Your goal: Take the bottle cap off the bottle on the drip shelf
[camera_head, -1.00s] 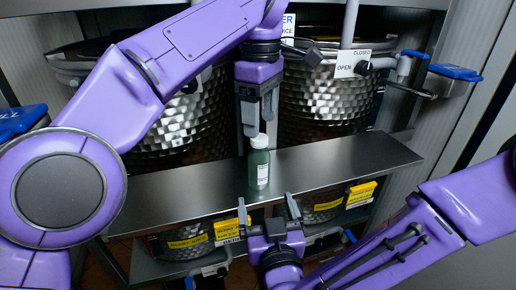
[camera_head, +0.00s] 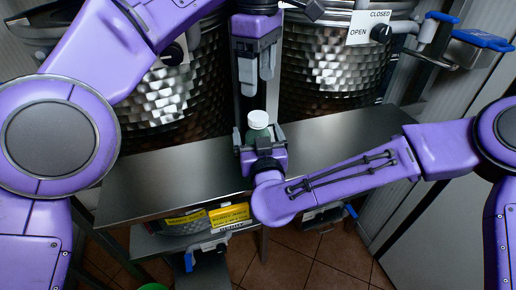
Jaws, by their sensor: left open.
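A green bottle (camera_head: 258,132) with a white cap (camera_head: 258,119) stands upright on the metal drip shelf (camera_head: 150,180). The cap is on the bottle. My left gripper (camera_head: 257,84) points down from above, open and empty, with its fingertips a little above the cap and apart from it. My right gripper (camera_head: 259,133) comes in from the front, with one finger on each side of the bottle below the cap. Whether its fingers touch the bottle cannot be told. The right gripper's body hides the lower part of the bottle.
Two dimpled steel vats stand behind the shelf, a left vat (camera_head: 175,105) and a right vat (camera_head: 325,80). A valve lever with an open/closed sign (camera_head: 368,28) is at the upper right. Yellow-labelled containers (camera_head: 229,214) sit below the shelf. The shelf is clear on both sides.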

